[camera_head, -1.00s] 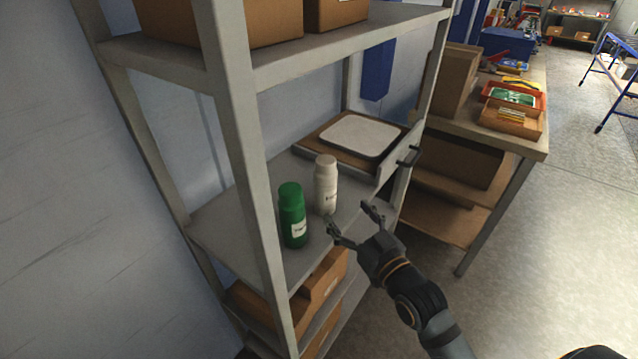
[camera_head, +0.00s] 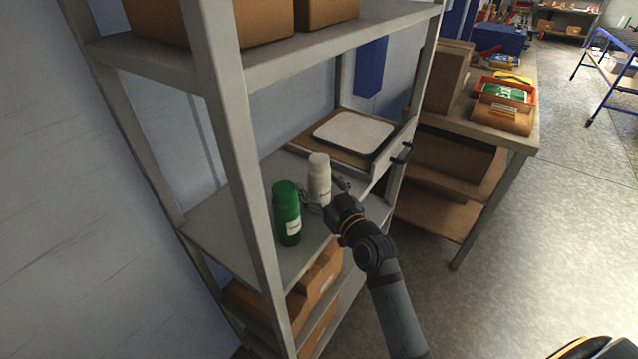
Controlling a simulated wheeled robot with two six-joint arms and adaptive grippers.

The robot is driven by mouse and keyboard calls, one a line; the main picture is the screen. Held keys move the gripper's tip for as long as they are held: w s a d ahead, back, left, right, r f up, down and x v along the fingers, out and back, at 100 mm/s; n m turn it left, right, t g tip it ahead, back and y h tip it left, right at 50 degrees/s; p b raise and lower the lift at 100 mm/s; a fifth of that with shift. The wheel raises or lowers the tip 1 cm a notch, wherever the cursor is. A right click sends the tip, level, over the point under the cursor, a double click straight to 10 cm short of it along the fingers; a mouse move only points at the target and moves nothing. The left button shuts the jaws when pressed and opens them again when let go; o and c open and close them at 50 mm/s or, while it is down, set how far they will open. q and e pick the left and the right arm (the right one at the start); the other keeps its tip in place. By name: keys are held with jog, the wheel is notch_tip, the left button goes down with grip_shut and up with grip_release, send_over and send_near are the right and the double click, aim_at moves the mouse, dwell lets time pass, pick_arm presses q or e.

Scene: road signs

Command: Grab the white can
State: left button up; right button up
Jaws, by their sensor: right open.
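The white can (camera_head: 319,178) stands upright on the middle shelf, just right of and behind a green can (camera_head: 287,214). My right gripper (camera_head: 322,195) is open at the white can, with one finger reaching to its left, between the two cans, and the other at its right side. The gripper body hides the lower right of the white can, and I cannot tell whether the fingers touch it. My left gripper is out of view.
The grey middle shelf (camera_head: 222,224) has a front post (camera_head: 240,190) left of the green can. A tray with a white panel (camera_head: 353,132) lies behind the cans. Cardboard boxes (camera_head: 318,278) sit below. A workbench (camera_head: 525,135) stands to the right.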

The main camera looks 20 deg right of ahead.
jog(key=shift+s, duration=0.1)
jog(key=shift+c, duration=1.1)
grip_shut()
jog(key=shift+r, duration=0.1)
